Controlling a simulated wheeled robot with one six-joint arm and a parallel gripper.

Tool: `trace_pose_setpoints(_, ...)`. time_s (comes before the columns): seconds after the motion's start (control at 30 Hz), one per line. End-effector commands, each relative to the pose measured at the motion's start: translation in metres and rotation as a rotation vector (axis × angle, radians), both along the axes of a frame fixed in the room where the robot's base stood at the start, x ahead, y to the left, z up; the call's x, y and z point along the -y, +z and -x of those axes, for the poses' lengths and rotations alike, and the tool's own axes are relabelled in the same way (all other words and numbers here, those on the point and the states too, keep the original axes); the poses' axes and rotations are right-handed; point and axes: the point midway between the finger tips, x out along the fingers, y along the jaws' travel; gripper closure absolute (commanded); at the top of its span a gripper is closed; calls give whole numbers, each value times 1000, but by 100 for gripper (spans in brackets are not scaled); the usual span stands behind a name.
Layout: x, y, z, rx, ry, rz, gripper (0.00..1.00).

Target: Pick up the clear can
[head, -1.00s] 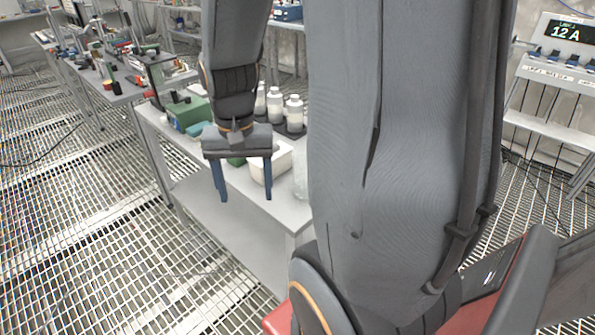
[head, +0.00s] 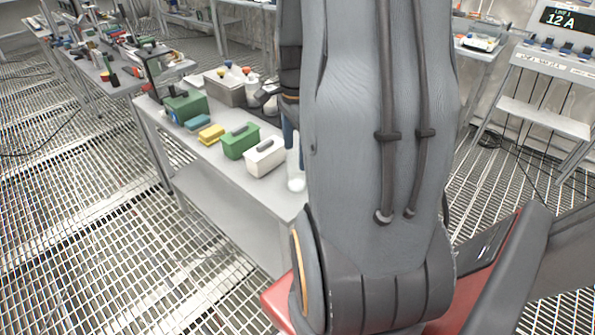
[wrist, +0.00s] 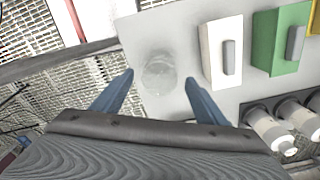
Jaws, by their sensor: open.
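The clear can (wrist: 159,72) is a see-through round thing on the grey table (wrist: 150,25) in the wrist view. In the head view the clear can (head: 296,172) stands near the table's right end, partly hidden by my arm. My gripper (wrist: 158,80) is open and empty, with its two blue fingers on either side of the can in the picture. I cannot tell how far above the can the fingertips are. In the head view only one blue finger (head: 288,132) shows, just behind the can's top; my arm hides the rest.
A white box (head: 265,157) with a grey handle stands close left of the can, then a green box (head: 240,141) and a yellow one (head: 211,134). White bottles (wrist: 270,130) stand near my gripper's right side in the wrist view.

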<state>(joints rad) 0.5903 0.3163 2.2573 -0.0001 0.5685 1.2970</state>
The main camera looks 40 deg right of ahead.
Motion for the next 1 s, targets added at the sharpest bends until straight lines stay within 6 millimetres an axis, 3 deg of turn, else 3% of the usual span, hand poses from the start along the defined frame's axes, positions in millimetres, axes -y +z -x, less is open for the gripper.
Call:
trace_pose_setpoints(0.23,0,-27,2,-1,1,0,33)
trace_pose_setpoints(0.57,0,-32,1,1,2,0,35)
trace_pose_setpoints(0.87,0,-31,1,1,2,0,86)
trace_pose_setpoints(1.0,0,-31,1,1,2,0,90)
